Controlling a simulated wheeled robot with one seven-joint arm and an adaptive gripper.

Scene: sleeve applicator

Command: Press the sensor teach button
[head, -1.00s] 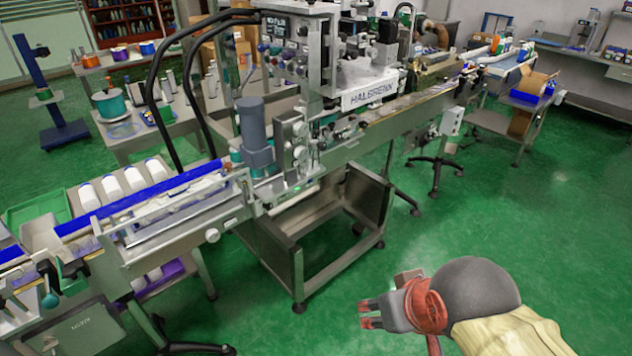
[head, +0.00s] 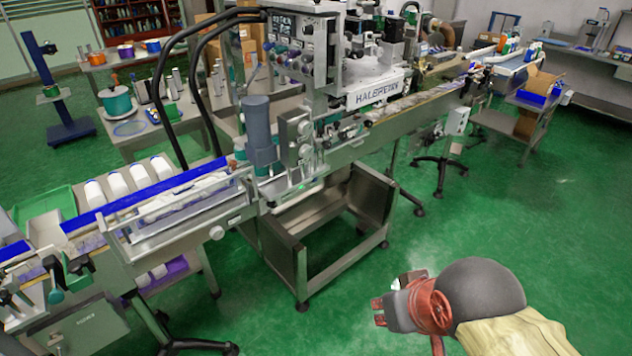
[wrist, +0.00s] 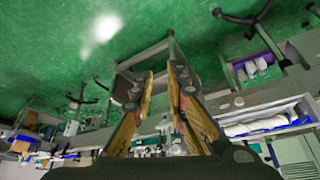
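The labelling machine (head: 375,92) stands across the middle of the head view, with a grey control panel at its upper part. A small green glow (head: 311,187) shows low on its front, by the conveyor; I cannot tell whether it belongs to the sensor. I cannot make out the teach button. My gripper (head: 377,312) is at the lower right, over the floor and well apart from the machine. It also shows in the wrist view (wrist: 160,74), where a narrow gap separates the two fingers. Nothing is held between them.
A conveyor with a blue rail (head: 150,192) runs left of the machine. White bottles (head: 117,184) lie beside a green tray (head: 45,207). A metal stand frame (head: 345,265) is below the machine. Green floor (head: 500,225) at the right is open.

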